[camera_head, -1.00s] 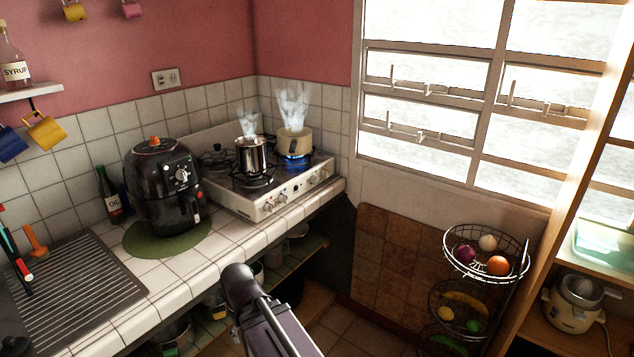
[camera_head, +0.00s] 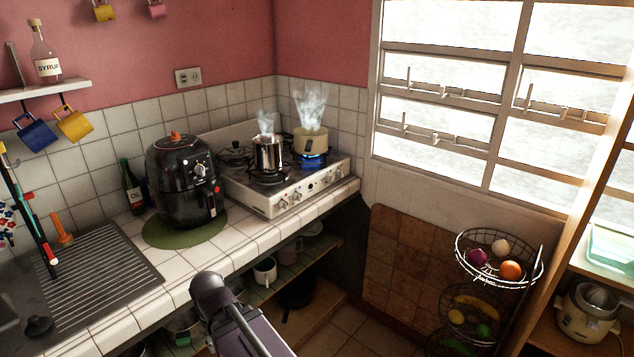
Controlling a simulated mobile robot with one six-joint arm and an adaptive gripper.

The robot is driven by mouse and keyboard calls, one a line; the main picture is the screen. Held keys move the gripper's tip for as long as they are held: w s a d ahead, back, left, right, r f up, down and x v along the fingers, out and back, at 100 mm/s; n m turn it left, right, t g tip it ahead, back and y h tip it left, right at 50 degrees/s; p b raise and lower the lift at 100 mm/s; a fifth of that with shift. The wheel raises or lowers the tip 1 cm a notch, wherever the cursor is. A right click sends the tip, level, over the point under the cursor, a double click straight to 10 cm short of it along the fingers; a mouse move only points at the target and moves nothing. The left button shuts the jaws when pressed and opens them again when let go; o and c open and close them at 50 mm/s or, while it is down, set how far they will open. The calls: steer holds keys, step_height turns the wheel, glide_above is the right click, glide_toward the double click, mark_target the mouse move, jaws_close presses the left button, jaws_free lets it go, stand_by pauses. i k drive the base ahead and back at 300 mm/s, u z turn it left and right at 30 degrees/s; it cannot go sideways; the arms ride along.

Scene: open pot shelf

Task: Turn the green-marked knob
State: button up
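A white stove (camera_head: 290,190) stands on the tiled counter in the back corner. Its front panel carries a row of several small knobs, with one knob (camera_head: 283,204) at the left end and others further right, such as this knob (camera_head: 311,188). I cannot make out a green mark on any of them. A steel pot (camera_head: 268,152) and a cream pot (camera_head: 311,141) steam on the burners, and a blue flame shows under the cream pot. Part of my arm shows at the bottom, well short of the stove. My gripper is not in view.
A black air fryer (camera_head: 183,180) stands on a green mat (camera_head: 160,236) left of the stove. A drainboard (camera_head: 105,272) is further left. Below the counter is an open shelf with a mug (camera_head: 264,271). A wire fruit basket (camera_head: 498,257) stands at right. Floor shows between them.

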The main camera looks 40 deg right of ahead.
mark_target(330, 179)
steer(key=u, duration=1.5)
steer(key=k, duration=1.15)
steer(key=z, duration=1.75)
